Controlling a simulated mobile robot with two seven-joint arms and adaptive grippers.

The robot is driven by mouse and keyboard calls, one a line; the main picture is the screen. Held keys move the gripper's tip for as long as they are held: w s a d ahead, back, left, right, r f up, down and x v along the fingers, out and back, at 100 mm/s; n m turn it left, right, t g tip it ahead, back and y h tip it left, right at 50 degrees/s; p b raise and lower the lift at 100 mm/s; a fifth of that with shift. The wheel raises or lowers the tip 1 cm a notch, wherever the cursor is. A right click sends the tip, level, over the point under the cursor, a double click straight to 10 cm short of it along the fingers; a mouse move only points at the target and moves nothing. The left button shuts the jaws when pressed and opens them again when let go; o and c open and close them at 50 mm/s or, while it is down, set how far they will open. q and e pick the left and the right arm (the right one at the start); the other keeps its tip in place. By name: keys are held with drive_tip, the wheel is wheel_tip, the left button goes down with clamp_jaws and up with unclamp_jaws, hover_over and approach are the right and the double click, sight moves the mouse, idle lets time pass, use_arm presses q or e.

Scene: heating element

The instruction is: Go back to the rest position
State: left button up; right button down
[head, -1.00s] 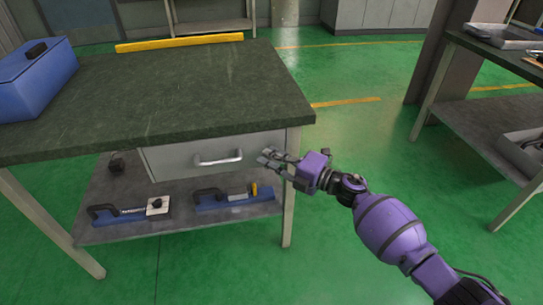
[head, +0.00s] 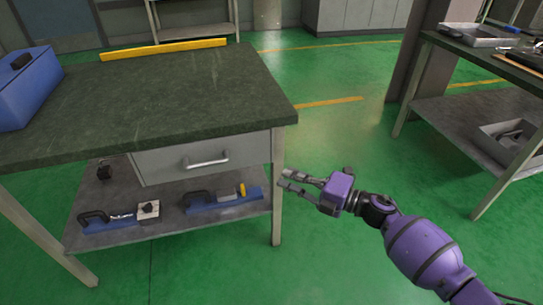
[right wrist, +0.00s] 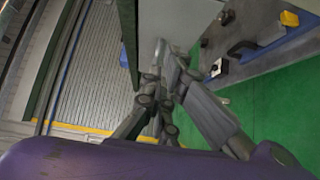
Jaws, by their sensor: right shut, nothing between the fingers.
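My right gripper (head: 284,180) is in the head view, just right of the table's front right leg, with its fingers pointing left. It is shut and empty. It is apart from the drawer handle (head: 206,162), which is to its left on the grey drawer (head: 165,166) under the tabletop. In the right wrist view my right gripper (right wrist: 164,55) shows its fingers close together, with nothing between them. My left gripper is not in view.
The dark green table (head: 150,95) carries a blue toolbox (head: 22,88) and a yellow bar (head: 165,49). Blue-based tools (head: 225,200) lie on its lower shelf. A second workbench (head: 455,112) stands at the right. Green floor (head: 335,135) is free between them.

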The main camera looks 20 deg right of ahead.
drive_tip(key=shift+d, duration=0.15)
